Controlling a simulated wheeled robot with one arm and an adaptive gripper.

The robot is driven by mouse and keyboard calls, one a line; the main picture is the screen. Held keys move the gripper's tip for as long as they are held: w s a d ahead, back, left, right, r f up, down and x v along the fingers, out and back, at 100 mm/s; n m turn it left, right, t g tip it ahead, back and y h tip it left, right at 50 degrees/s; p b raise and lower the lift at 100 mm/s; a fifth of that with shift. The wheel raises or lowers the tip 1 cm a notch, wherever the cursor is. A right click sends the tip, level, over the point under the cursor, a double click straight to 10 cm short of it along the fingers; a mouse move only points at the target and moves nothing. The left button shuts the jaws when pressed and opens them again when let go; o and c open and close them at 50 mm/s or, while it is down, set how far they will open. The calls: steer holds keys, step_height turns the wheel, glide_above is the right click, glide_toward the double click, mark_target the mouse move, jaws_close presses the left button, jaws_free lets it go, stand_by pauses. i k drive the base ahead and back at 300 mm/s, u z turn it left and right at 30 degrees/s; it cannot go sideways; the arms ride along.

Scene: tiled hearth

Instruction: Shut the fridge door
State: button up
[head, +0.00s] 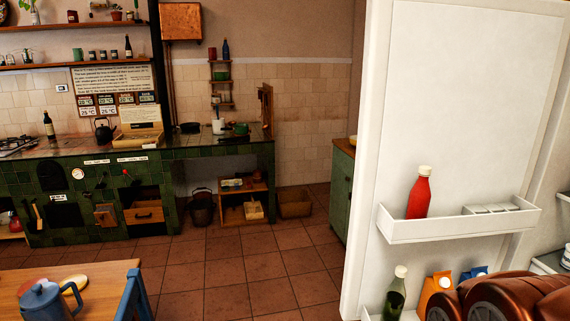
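The fridge door (440,95) stands open at the right of the head view, with its white inner side facing me. Its upper shelf (455,226) holds a red bottle (419,194) with a pale cap and a light grey tray. On its lower shelf stand a dark green bottle (395,294) and orange and blue packets. Part of the fridge interior seems to show at the far right edge. Reddish-brown rounded links of my arm cover the bottom right corner, in front of the lower shelf. My gripper is not in view.
A wooden table (100,283) with a blue jug (46,301) stands at the bottom left. A blue chair (134,292) is beside it. The tiled floor (257,272) between table and door is clear. A green tiled hearth counter (85,177) lines the back.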

mark_target(465, 90)
steer(key=z, duration=1.65)
steer(key=k, duration=0.45)
steer(key=u, duration=1.4)
steer(key=i, duration=0.35)
steer(key=u, duration=0.75)
steer(key=i, duration=1)
steer(key=u, duration=0.45)
